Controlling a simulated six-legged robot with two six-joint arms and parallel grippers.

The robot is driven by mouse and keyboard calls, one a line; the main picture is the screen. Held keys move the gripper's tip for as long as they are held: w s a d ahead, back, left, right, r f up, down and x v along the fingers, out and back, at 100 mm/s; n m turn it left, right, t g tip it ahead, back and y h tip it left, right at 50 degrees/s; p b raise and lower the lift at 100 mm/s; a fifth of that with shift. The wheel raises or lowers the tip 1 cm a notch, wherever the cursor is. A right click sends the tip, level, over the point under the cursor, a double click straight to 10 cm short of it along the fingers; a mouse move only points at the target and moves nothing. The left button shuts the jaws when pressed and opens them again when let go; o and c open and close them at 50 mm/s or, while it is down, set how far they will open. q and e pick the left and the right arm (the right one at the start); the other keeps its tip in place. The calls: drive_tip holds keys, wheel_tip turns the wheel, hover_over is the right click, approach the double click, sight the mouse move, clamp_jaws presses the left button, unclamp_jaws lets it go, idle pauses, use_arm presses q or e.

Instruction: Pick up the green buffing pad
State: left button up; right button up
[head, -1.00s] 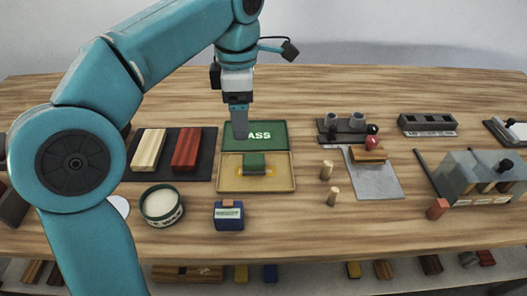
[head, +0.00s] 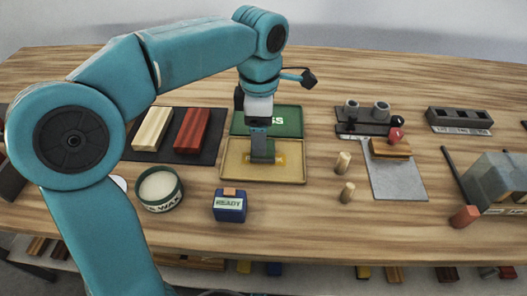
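My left gripper (head: 262,158) points straight down over the yellow tray (head: 291,174), at the spot where the green buffing pad lay. The gripper's grey fingers cover that spot, so the pad is hidden now. A small yellow patch (head: 279,159) shows on the tray just right of the fingers. From this side I cannot tell whether the fingers are open or shut, or whether they touch the pad. My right gripper is not in view.
Behind the tray is a green panel (head: 285,122) with white letters. A dark mat with a pale block (head: 153,129) and a red block (head: 191,130) lies left. A wax tin (head: 160,188) and blue READY box (head: 229,207) stand in front. Wooden pegs (head: 343,162) stand right.

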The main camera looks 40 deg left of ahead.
use_arm(q)
drive_tip(key=f, duration=0.2)
drive_tip(key=f+b, duration=0.1)
drive_tip(key=f, duration=0.2)
drive_tip(key=shift+w+d, duration=0.15)
drive_tip(key=shift+d, duration=0.05)
drive_tip(key=c, duration=1)
drive_tip(key=shift+c, duration=0.3)
wheel_tip(320, 180, up, 20)
drive_tip(key=p, duration=0.6)
